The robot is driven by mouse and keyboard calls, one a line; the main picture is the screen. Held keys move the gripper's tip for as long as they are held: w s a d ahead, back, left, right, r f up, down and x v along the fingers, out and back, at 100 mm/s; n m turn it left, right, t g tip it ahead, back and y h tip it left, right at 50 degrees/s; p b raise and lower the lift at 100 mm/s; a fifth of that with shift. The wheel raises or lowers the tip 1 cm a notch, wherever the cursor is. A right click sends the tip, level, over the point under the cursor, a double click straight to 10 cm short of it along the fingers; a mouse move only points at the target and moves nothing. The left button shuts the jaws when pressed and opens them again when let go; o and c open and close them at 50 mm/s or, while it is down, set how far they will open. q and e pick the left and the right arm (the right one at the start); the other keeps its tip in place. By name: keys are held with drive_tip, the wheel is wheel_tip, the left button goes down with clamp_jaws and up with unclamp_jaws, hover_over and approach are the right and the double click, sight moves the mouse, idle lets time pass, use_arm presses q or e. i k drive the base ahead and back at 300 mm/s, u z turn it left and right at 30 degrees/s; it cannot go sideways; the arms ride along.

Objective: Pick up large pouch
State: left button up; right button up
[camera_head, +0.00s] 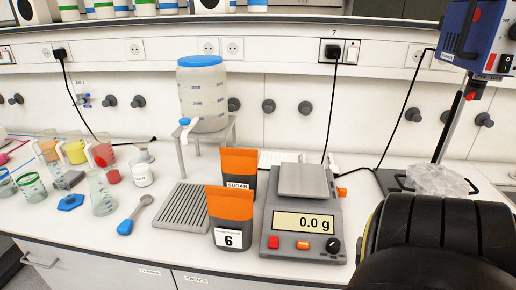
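Two dark grey pouches with orange tops stand upright on the bench, left of the scale. The front pouch (230,222) has a white label with a "6". The rear pouch (239,165) reads "SUGAR" and is partly hidden behind the front one. The front one looks somewhat bigger, but it is also nearer. A black, rounded part of my arm fills the lower right corner. No gripper fingers show in the view, on either side.
A grey scale (301,222) reading 0.0 g stands close right of the pouches. A slotted drip tray (180,208) lies to their left, below a dispenser (203,95) on a stand. A clear crumpled bag (436,180) lies right.

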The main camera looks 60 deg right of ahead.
sight(231, 214)
drive_tip(key=k, duration=0.35)
drive_tip(key=z, duration=0.85)
